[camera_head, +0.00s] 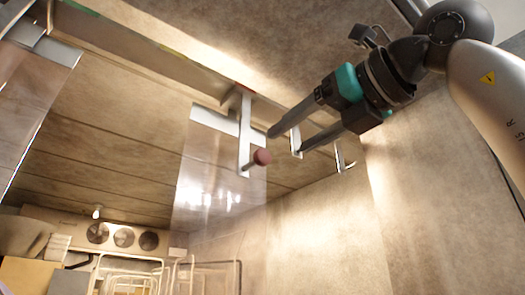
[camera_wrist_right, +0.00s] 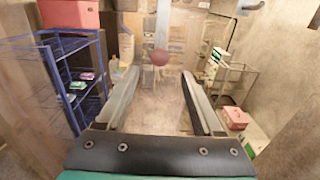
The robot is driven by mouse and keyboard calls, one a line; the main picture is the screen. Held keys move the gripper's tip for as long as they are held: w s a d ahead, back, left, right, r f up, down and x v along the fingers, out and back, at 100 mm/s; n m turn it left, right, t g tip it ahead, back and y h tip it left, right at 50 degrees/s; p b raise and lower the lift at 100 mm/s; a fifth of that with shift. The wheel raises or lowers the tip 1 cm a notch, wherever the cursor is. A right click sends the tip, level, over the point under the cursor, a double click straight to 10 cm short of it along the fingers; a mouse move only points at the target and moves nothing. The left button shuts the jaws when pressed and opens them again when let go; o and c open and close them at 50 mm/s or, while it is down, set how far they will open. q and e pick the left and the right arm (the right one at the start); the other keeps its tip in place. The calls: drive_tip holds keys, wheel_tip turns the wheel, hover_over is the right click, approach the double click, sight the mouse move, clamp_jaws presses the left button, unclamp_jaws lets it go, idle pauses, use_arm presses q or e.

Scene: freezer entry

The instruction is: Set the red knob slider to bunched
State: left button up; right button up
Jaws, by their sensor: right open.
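The red knob (camera_head: 262,157) sticks out from a pale metal slider bracket (camera_head: 245,140) that hangs from the overhead rail (camera_head: 165,55). A clear curtain strip (camera_head: 205,190) hangs at the bracket. My right gripper (camera_head: 284,142) reaches in from the upper right, its fingers apart and empty, with the tips just right of the bracket and a little above the knob in the picture. In the right wrist view the knob (camera_wrist_right: 160,57) shows between and beyond the fingertips (camera_wrist_right: 159,75); I see no contact. My left gripper is not in view.
Another metal hanger (camera_head: 343,160) shows right of the fingers. A clear strip (camera_head: 35,95) hangs at far left. A fan unit (camera_head: 122,237) and wire racks (camera_head: 130,270) stand deep inside. The right wrist view shows a blue shelf (camera_wrist_right: 70,75) and a wire rack (camera_wrist_right: 232,80).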

sight(266, 156)
drive_tip(key=p+x, duration=0.2)
drive_tip(key=x, duration=0.7)
drive_tip(key=shift+p, duration=0.4)
drive_tip(key=shift+c, duration=0.3)
clamp_jaws()
idle(0.5)
